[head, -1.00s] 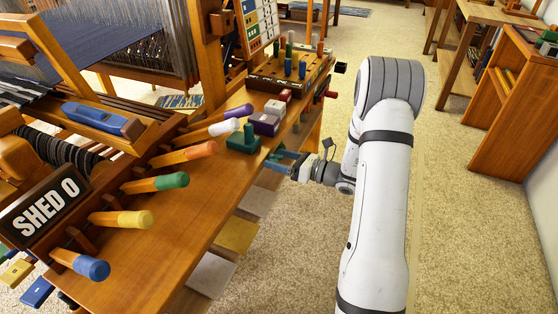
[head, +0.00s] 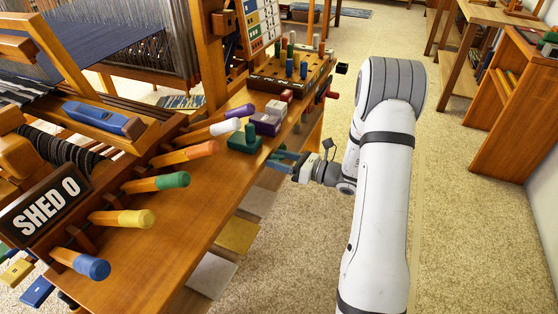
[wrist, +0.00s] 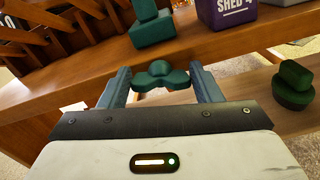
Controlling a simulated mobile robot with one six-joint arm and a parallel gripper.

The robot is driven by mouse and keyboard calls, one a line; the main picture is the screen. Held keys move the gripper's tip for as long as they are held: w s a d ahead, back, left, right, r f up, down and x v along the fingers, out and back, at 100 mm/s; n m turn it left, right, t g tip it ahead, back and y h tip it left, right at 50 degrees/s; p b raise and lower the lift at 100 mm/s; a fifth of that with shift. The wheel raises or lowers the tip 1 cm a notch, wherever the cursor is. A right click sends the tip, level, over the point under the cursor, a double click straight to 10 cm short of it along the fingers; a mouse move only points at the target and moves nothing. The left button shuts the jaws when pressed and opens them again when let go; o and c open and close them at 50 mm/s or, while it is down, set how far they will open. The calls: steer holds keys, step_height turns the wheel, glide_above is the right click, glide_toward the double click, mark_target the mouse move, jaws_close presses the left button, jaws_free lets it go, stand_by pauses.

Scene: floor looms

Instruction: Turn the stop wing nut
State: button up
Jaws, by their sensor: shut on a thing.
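The green wing nut (wrist: 161,75) has rounded lobes and sits at the front edge of the wooden bench in the wrist view. My gripper (wrist: 160,82) has its two blue-grey fingers on either side of it, shut on its lobes. In the head view my gripper (head: 279,159) reaches the bench's right edge from the right, just below a green block with a peg (head: 245,140). The wing nut cannot be made out there.
A purple block (wrist: 227,12) marked SHED stands on the bench. A second green knob (wrist: 293,85) is at the right of the wrist view. Coloured lever handles (head: 160,182) stick out at the left. Open carpet (head: 460,230) lies right of my arm.

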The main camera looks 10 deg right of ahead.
steer(key=shift+s+d+f+n+b, duration=0.1)
steer(key=shift+n+b, duration=1.75)
steer(key=shift+n, duration=0.75)
steer(key=shift+d+f+n+b, duration=0.1)
steer(key=shift+n+b, duration=1.7)
steer(key=shift+n, duration=0.8)
steer(key=shift+r, duration=0.15)
steer(key=o, duration=1)
steer(key=shift+a, duration=0.15)
